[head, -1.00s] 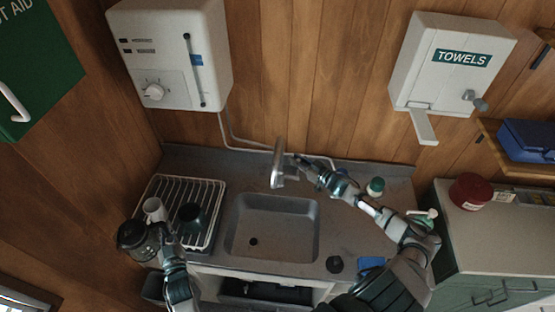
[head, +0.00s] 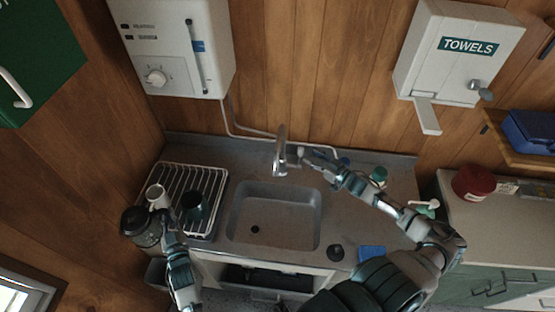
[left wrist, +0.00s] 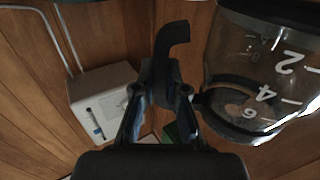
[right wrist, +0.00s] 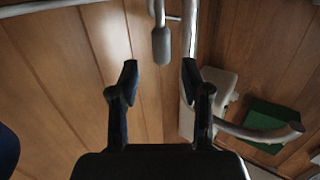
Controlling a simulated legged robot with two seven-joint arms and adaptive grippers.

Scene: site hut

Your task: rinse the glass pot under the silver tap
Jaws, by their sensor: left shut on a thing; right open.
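The glass pot (head: 139,229), dark-topped with white numbers, hangs beside the dish rack at the left. In the left wrist view the pot (left wrist: 262,75) fills the right side, and a pale brownish patch shows through its glass. My left gripper (head: 166,216) is shut on its black handle (left wrist: 171,42). The silver tap (head: 281,152) stands behind the sink (head: 272,238). My right gripper (head: 310,157) is open just right of the tap. In the right wrist view a grey lever (right wrist: 161,45) lies beyond and between the open fingertips. No water is visible.
The dish rack (head: 214,185) holds a white mug (head: 156,194) and a dark cup (head: 194,206). A green-capped bottle (head: 379,175) stands right of my right gripper. A dark round object (head: 335,252) and blue cloth (head: 372,253) lie near the counter's front. The sink is empty.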

